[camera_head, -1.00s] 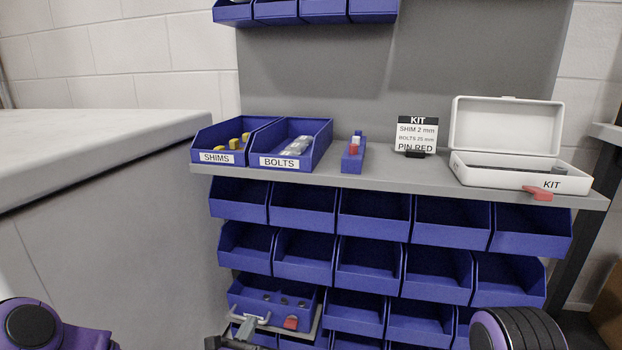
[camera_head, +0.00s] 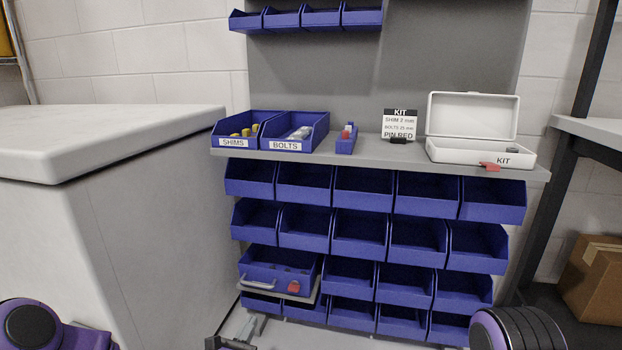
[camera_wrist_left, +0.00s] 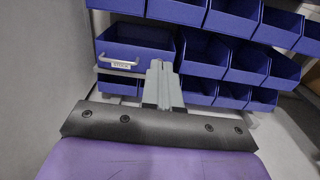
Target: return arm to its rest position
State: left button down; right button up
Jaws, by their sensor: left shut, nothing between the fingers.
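My left gripper (camera_head: 240,330) shows at the bottom edge of the head view, low in front of the bin rack. In the left wrist view its two grey fingers (camera_wrist_left: 162,84) are together with nothing between them. Behind them in that view is a blue drawer (camera_wrist_left: 135,45) with a light handle. The same drawer (camera_head: 262,268) stands out from the rack in the head view, above and apart from my gripper. My purple arm parts show at the lower left and lower right. My right gripper is not in view.
A grey shelf (camera_head: 370,160) holds the shims bin (camera_head: 232,144), bolts bin (camera_head: 285,146), small blue holder (camera_head: 346,145), kit card (camera_head: 399,122) and open white kit box (camera_head: 465,152). A white-topped counter (camera_head: 100,150) stands at left. A cardboard box (camera_head: 590,290) is at right.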

pick_arm(q)
jog(key=s+a+f+m+g+y+b, duration=0.25)
jog(key=s+f+m+g, duration=0.65)
jog(key=s+f+m, duration=1)
jog(key=s+a+f+m+g+y+b, duration=0.2)
jog(key=s+a+f+m+g, duration=0.15)
jog(key=s+a, duration=0.45)
jog(key=s+a+f+m+g+y+b, duration=0.25)
jog(key=s+a+f+m, duration=0.2)
jog(key=s, duration=0.75)
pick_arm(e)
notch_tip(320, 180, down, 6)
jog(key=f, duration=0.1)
pick_arm(q)
notch_tip(320, 180, up, 39)
jog(key=w+p, duration=0.1)
jog(key=p, duration=3.7)
jog(key=shift+f+n+t, duration=0.15)
jog(key=shift+n+t, duration=0.15)
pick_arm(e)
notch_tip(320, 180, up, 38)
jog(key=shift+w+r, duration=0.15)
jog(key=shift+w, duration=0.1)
pick_arm(q)
jog(key=shift+w+a, duration=0.1)
